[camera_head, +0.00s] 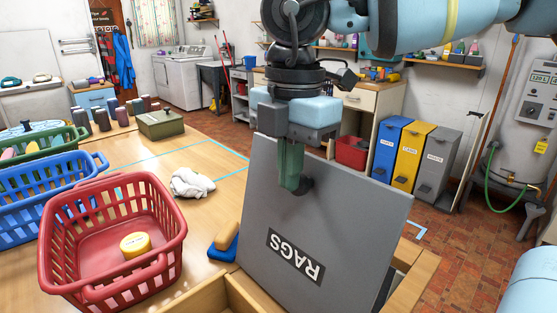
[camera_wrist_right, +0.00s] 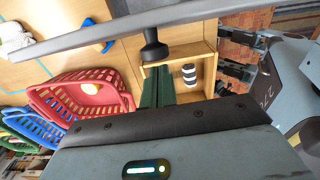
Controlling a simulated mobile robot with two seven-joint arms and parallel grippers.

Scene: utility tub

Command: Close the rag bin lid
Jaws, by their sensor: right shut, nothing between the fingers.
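The grey rag bin lid (camera_head: 330,225) stands raised and tilted, its RAGS label upside down in the head view. In the right wrist view the lid (camera_wrist_right: 100,42) shows nearly edge-on. A dark knob (camera_head: 306,186) sticks out of its face; the knob also shows in the wrist view (camera_wrist_right: 154,48). The wooden bin (camera_head: 208,299) shows at the lid's foot, its inside mostly hidden. My right gripper (camera_head: 291,178), with green fingers, is shut and empty beside the knob, on the labelled side of the lid. Contact cannot be told.
A red basket (camera_head: 165,250) with a yellow-lidded tub (camera_head: 135,244) stands left on the table. A blue-and-tan brush (camera_head: 224,240) lies close to the lid. A white cloth (camera_head: 191,183) lies farther back. A striped object (camera_wrist_right: 189,75) shows inside the wooden frame.

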